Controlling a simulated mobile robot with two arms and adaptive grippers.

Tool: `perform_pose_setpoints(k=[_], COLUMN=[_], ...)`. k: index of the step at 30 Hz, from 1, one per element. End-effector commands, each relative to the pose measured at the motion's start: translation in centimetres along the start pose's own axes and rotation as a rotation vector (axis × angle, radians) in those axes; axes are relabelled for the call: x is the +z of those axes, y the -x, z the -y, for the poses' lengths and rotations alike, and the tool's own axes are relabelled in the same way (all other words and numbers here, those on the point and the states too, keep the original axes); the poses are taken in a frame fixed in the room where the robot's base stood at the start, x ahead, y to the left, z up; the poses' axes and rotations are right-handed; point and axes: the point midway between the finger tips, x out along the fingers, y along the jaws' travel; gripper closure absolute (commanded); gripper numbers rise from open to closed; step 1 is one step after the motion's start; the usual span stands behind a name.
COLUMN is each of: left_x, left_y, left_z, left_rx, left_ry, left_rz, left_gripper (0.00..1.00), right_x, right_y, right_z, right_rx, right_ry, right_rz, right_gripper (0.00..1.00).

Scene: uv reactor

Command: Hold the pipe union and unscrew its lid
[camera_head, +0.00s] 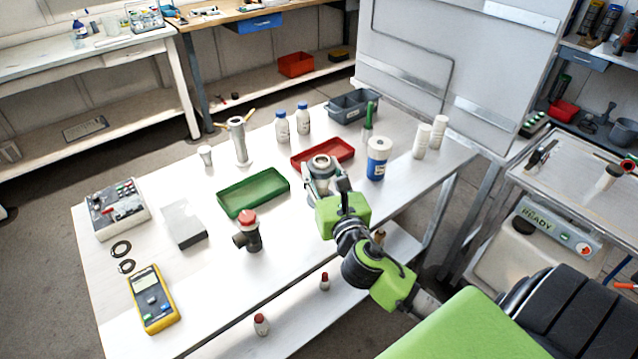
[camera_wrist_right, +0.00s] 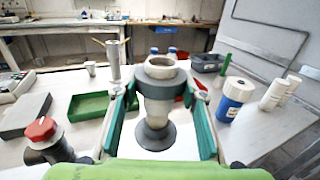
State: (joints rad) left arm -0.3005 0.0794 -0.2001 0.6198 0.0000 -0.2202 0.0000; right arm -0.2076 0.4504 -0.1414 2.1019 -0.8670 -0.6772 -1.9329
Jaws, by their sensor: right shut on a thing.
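The pipe union (camera_wrist_right: 158,100) is a pale grey upright fitting with a wide round foot, a darker grey collar and an open round top. It stands on the white table in the right wrist view, between the green-padded fingers of my right gripper (camera_wrist_right: 160,112). The right gripper is shut on its body, below the collar. In the head view the top of the pipe union (camera_head: 322,164) shows above the right gripper (camera_head: 325,190), which hides much of its body. I see no separate lid on the table. My left gripper is in neither view.
On the white table (camera_head: 290,290) stand a dark elbow fitting with a red cap (camera_head: 247,230), a green tray (camera_head: 254,192), a red tray (camera_head: 335,152), a metal stand (camera_head: 239,142) and a blue-white bottle (camera_head: 377,160). The table's front middle is clear.

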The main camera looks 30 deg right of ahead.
Motion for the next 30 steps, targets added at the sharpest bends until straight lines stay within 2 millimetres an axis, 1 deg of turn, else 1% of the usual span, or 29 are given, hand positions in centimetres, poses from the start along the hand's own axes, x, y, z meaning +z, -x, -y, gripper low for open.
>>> perform_pose_setpoints(k=[1, 2, 3, 6, 10, 14, 16, 18, 21, 24, 30], left_x=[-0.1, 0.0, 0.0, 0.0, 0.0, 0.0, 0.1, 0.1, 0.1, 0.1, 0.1], left_y=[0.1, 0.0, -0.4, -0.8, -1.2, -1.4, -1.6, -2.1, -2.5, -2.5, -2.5], left_z=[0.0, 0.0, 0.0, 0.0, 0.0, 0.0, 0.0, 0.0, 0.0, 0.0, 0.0], left_rx=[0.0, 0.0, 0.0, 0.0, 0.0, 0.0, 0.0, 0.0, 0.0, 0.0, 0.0], left_ry=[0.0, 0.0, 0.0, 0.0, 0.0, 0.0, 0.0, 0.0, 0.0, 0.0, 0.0], left_rz=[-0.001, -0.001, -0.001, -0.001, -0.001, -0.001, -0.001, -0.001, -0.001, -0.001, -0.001], left_gripper=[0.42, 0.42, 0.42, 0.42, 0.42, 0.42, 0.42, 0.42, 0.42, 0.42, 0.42], right_x=[-0.3, -1.0, -2.1, -3.9, -5.4, -6.0, -6.8, -8.1, -9.3, -9.5, -9.4], right_y=[-1.3, -1.9, -2.5, -3.9, -5.1, -5.7, -6.3, -6.1, -6.1, -6.1, -6.1], right_z=[0.4, 0.6, 0.7, 1.0, 1.3, 1.4, 1.6, 1.5, 1.5, 1.5, 1.5], right_rx=[-0.004, -0.003, -0.003, -0.002, 0.0, 0.0, 0.0, 0.0, 0.0, 0.002, 0.002], right_ry=[0.001, 0.0, 0.0, -0.001, -0.001, -0.001, -0.002, -0.003, -0.003, -0.001, 0.0], right_rz=[0.003, 0.001, 0.0, 0.001, 0.003, 0.003, 0.002, -0.001, 0.001, 0.002, 0.002], right_gripper=[1.0, 1.0, 1.0, 1.0, 1.0, 1.0, 1.0, 1.0, 1.0, 1.0, 1.0])
